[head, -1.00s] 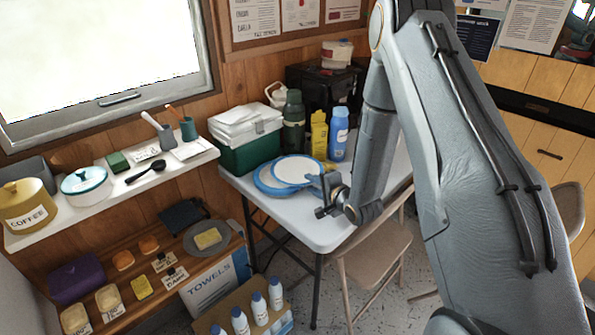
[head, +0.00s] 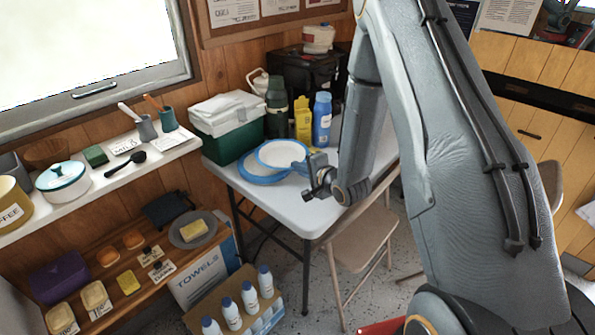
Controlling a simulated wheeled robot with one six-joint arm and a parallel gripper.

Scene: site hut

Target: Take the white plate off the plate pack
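The white plate (head: 282,153), round with a blue rim, is at the middle of the head view. It is over the right part of the plate pack (head: 252,172), which shows as a blue round edge on the white table. The plate sits off-centre and looks slightly raised above the pack; the exact gap cannot be told. My gripper (head: 305,164) is at the plate's right edge and looks shut on it. The fingertips are small and partly hidden by the plate's rim.
The table's front right (head: 305,212) is bare. A folding chair (head: 358,240) stands close by.

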